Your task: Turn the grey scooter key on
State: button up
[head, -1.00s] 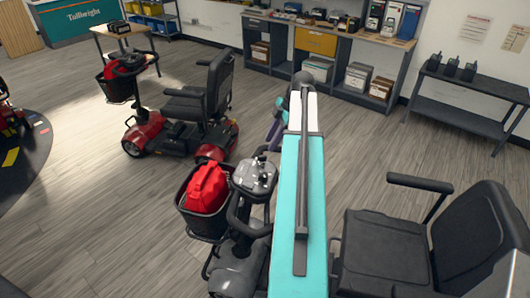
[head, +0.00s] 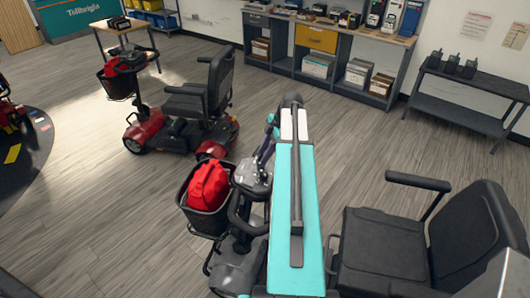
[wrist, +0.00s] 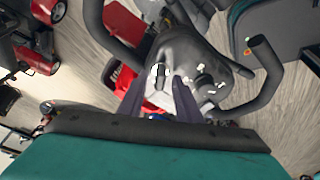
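The grey scooter (head: 238,268) stands at the front centre in the head view, with its control console (head: 250,176) partly covered by my arm and gripper. In the wrist view the grey console (wrist: 192,62) has white markings and a small dark upright part at its left that may be the key; I cannot tell for sure. My gripper (head: 262,154) is over the far right edge of the console. In the wrist view its two dark fingers are apart, with the console's left part between and beyond the fingertips (wrist: 157,86). The gap looks empty; whether they touch anything is unclear.
A black basket (head: 207,222) with a red bag (head: 208,186) hangs on the grey scooter's front. Its handlebar loops flank the console. A black seat (head: 384,250) is at right. A red scooter (head: 180,130) stands behind at left. Shelves (head: 330,45) line the wall.

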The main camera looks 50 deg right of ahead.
grip_shut()
jog(key=shift+f+m+b, duration=0.1)
jog(key=shift+m+b, duration=0.3)
jog(key=shift+m, duration=0.1)
jog(key=shift+s+m+h+b, duration=0.1)
jog(key=shift+m+h+b, duration=0.2)
jog(key=shift+m+b, duration=0.2)
jog(key=m+t+b, duration=0.1)
jog(key=m, duration=0.2)
jog(key=shift+a+b, duration=0.15)
jog(key=shift+b, duration=0.15)
jog(key=m, duration=0.2)
jog(key=m+h+b, duration=0.1)
jog(key=m, duration=0.1)
jog(key=shift+m+h, duration=0.6)
jog(key=shift+m, duration=0.9)
